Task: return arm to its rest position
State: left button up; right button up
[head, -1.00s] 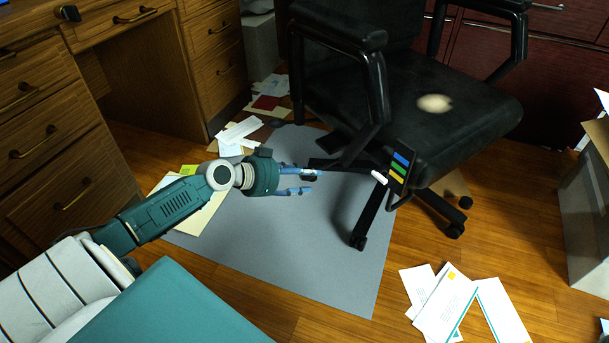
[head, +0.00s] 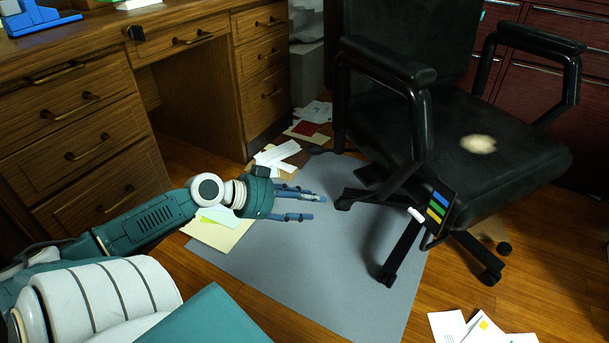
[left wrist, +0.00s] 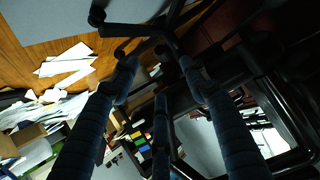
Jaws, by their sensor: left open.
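My left gripper (head: 312,207) is in the middle of the head view, at the end of my green and white left arm, which comes in from the left. Its blue fingers are apart with nothing between them, above the grey floor mat (head: 290,270) and left of the office chair's legs. In the left wrist view the fingers of my left gripper (left wrist: 160,100) reach up the picture, spread and empty. My right gripper is not in view.
A black office chair (head: 510,165) with a small striped card (head: 437,209) at its seat edge stands to the right. A wooden desk (head: 90,110) stands left. Papers (head: 275,155) lie beside the desk, others (head: 470,328) at the bottom right. Open mat lies below the gripper.

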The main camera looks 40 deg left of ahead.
pick_arm(q)
jog(key=shift+s+a+r, duration=0.15)
jog(key=shift+s+r, duration=0.05)
jog(key=shift+s, duration=0.1)
dwell(0.4)
